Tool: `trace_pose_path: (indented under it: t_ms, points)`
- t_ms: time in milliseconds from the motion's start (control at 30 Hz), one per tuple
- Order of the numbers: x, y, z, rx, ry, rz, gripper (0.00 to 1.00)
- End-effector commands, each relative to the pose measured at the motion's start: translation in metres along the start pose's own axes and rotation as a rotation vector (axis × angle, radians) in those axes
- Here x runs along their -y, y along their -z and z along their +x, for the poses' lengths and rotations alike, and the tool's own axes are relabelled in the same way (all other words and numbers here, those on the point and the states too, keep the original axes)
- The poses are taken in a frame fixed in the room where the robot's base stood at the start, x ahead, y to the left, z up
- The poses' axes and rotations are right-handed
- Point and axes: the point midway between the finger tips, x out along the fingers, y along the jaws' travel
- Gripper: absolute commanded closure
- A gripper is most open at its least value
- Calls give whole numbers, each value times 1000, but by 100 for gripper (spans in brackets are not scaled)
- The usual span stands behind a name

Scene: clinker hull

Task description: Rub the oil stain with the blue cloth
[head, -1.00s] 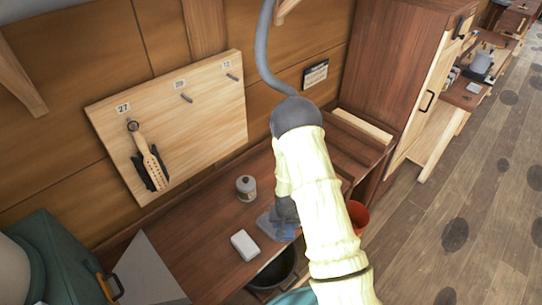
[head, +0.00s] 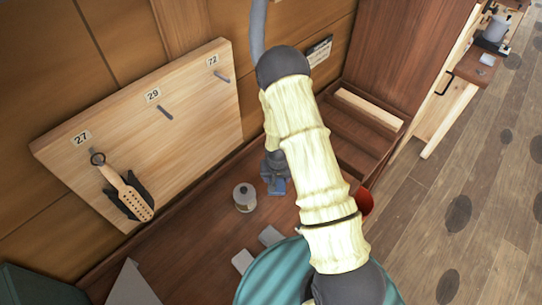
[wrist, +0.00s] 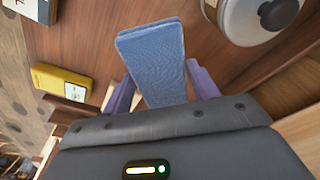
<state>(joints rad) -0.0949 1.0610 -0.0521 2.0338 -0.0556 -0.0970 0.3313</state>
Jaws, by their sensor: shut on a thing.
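The blue cloth (wrist: 155,60) is a folded, flat pad between the two purple fingers of my gripper (wrist: 160,90) in the wrist view. The fingers are shut on it, and it sticks out past their tips over the brown wood. In the head view my gripper (head: 274,168) is over the bench by the wall, right of the jar, with a small part of the cloth (head: 278,187) showing below it. I cannot tell if the cloth touches the wood. I cannot make out the oil stain in either view.
A brush hangs on the pegboard (head: 190,135). A partly hidden red container (head: 365,201) is right.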

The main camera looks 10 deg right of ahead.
Motion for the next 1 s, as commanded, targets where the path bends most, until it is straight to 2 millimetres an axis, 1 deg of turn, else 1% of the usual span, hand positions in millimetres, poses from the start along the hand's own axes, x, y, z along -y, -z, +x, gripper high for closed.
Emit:
trace_pose_path:
  t_ms: [433, 567, 667, 1000]
  points:
    - [0, 0, 1, 0, 0, 0, 59]
    - [0, -1, 4, 0, 0, 0, 59]
    - [0, -2, 10, 1, 0, -1, 59]
    - [0, -6, 42, 1, -1, 0, 59]
